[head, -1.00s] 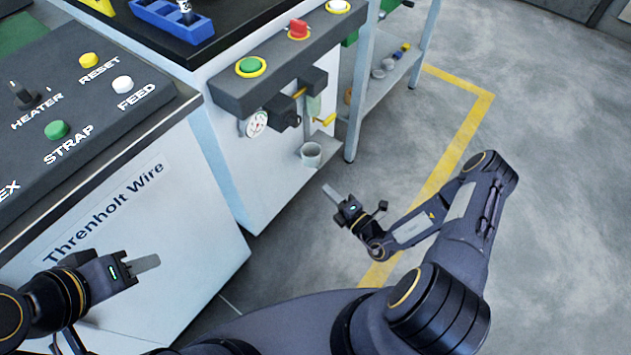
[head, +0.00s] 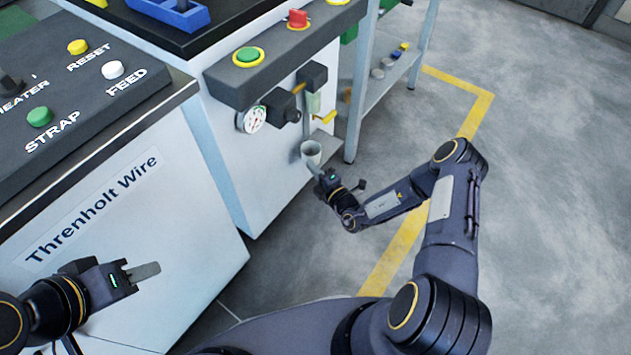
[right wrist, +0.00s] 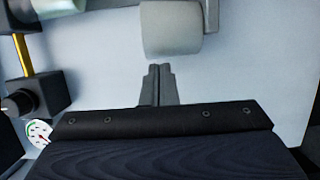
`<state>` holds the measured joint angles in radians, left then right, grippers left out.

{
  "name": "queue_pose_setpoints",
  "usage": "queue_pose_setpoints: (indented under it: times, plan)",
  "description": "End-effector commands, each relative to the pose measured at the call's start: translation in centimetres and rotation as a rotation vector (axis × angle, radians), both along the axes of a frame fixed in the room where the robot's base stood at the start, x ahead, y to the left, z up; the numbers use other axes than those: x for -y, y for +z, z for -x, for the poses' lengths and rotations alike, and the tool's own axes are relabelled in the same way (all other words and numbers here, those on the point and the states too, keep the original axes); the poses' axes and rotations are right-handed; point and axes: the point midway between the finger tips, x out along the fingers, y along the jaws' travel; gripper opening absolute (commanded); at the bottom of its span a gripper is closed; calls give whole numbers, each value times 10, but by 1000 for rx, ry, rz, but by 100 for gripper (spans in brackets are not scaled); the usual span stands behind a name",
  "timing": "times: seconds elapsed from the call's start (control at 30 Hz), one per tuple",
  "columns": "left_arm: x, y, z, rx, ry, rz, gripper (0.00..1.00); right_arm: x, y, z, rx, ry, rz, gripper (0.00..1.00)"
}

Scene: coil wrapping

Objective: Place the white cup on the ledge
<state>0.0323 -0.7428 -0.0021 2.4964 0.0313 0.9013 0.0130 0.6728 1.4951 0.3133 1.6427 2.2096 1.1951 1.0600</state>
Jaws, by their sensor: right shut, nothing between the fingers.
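A pressure gauge (head: 251,120) and a black valve block (head: 283,106) are on the machine left of the cup. A shelf rack (head: 378,82) stands to the right. The floor (head: 540,220) on the right is clear.

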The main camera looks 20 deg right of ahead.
Motion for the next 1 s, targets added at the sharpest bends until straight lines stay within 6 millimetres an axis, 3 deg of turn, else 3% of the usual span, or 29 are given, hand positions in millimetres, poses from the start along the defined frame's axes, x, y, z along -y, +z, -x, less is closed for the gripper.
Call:
queue_pose_setpoints:
  times: [0.47, 0.8, 1.0]
  plan:
    - [0, -3, 0, 0, 0, 0, 36, 4, 0, -7, 0, 0, 0, 0]
    - [0, -29, 0, 0, 0, 0, 36, 30, -3, -63, 4, -1, 2, 0]
    - [0, -31, 0, 0, 0, 0, 36, 35, 0, -73, -1, -1, 0, 0]
